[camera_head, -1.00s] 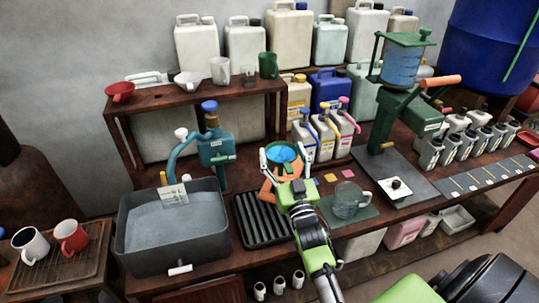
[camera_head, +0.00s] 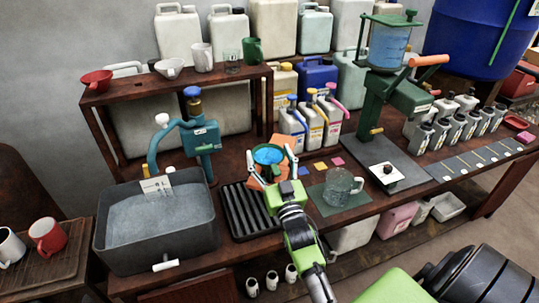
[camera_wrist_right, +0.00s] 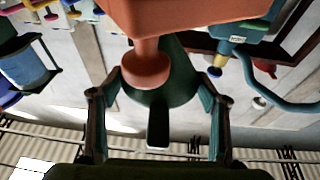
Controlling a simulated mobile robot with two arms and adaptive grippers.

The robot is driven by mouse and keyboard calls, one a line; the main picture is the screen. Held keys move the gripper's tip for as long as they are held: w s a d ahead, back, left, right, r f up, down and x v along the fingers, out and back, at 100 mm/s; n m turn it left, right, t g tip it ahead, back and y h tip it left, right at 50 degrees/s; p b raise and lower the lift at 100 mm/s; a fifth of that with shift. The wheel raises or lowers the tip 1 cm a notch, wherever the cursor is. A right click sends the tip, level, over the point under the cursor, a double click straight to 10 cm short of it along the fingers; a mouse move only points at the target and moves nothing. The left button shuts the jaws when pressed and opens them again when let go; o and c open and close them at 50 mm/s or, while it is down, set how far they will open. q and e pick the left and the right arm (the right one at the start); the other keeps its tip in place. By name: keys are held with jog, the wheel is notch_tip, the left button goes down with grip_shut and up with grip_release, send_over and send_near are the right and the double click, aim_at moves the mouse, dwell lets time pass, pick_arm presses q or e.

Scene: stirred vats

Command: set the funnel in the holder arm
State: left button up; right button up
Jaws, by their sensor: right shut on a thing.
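My right gripper (camera_head: 268,158) has its fingers on both sides of a dark green funnel-like piece (camera_wrist_right: 175,78) with a blue inside (camera_head: 267,154). The wrist view shows the piece between the fingertips (camera_wrist_right: 160,88), with a dark tab pointing down in that picture. An orange piece (camera_head: 292,121) shows behind and to the left of the gripper. In the wrist view the orange piece (camera_wrist_right: 175,18) is large, with a knobbed stem covering part of the green piece. I cannot tell whether it is the holder arm or whether the two touch. My left gripper is out of view.
A black ribbed tray (camera_head: 240,212) and a grey basin (camera_head: 205,240) are left of my gripper. A teal pump (camera_head: 203,138) stands behind them. A glass mug (camera_head: 340,188) is at right on a green mat. Several jugs (camera_head: 310,125) stand behind.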

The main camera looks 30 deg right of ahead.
aim_at(270, 170)
notch_tip(270, 170, down, 2)
jog(key=shift+f+b, duration=0.1)
jog(key=shift+b, duration=0.55)
jog(key=shift+f+b, duration=0.85)
jog(key=shift+f, duration=0.4)
jog(key=shift+s+d+f, duration=0.15)
jog(key=shift+s+d, duration=0.05)
jog(key=shift+s, duration=0.05)
jog(key=o, duration=1.1)
jog(key=shift+a, duration=0.1)
